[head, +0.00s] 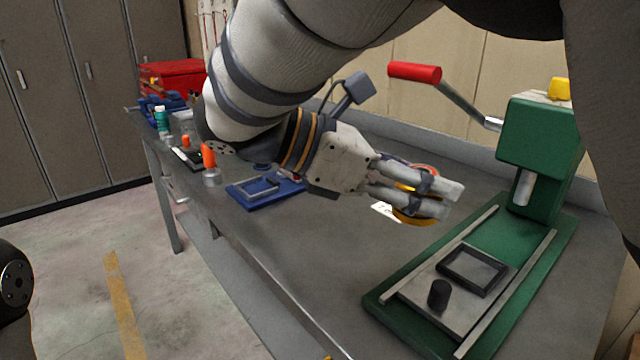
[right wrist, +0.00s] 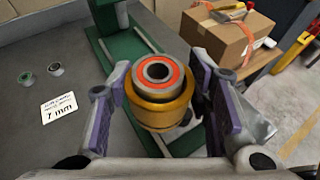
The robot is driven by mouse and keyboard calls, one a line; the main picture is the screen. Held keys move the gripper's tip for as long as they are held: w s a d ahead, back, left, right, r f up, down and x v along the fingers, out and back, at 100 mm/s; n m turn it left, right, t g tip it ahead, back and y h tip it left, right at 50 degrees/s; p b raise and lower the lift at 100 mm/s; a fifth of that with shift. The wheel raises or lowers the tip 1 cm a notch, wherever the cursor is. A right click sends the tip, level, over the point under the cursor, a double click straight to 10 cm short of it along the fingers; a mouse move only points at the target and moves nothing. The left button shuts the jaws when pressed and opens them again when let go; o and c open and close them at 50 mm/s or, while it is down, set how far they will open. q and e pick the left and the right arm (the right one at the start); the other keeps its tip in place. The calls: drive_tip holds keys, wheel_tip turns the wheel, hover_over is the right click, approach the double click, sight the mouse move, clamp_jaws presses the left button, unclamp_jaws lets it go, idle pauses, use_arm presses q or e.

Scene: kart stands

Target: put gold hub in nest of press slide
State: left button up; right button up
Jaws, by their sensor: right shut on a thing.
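The gold hub (head: 404,217) is held between the fingers of my right gripper (head: 432,197), above the bench. In the right wrist view the gold hub (right wrist: 160,112) sits between the two purple-padded fingers, with an orange-ringed bearing (right wrist: 157,73) seated at its top. The press slide (head: 416,287) is a metal plate on the green press base, to the right of and below the gripper. Its nest (head: 473,249) is an empty black square frame, and a black knob (head: 438,294) stands at the slide's front. My left gripper is not in view.
The green press (head: 540,150) has a red-handled lever (head: 414,72) reaching left above the bench. A blue fixture (head: 250,196) lies to the left. A "7 mm" card (right wrist: 60,109) and two small parts lie on the bench. A cardboard box (right wrist: 226,48) stands beyond.

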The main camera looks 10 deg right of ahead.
drive_tip(key=x, duration=0.7)
hover_over(471, 272)
wheel_tip(471, 272, down, 6)
drive_tip(key=shift+r, duration=0.1)
wheel_tip(471, 272, down, 3)
drive_tip(key=shift+d+r, duration=0.1)
drive_tip(key=shift+r, duration=0.05)
drive_tip(key=shift+f, duration=0.25)
drive_tip(key=shift+f, duration=0.3)
drive_tip(key=o, duration=1.5)
drive_tip(key=shift+f, duration=0.15)
drive_tip(key=shift+c, duration=0.2)
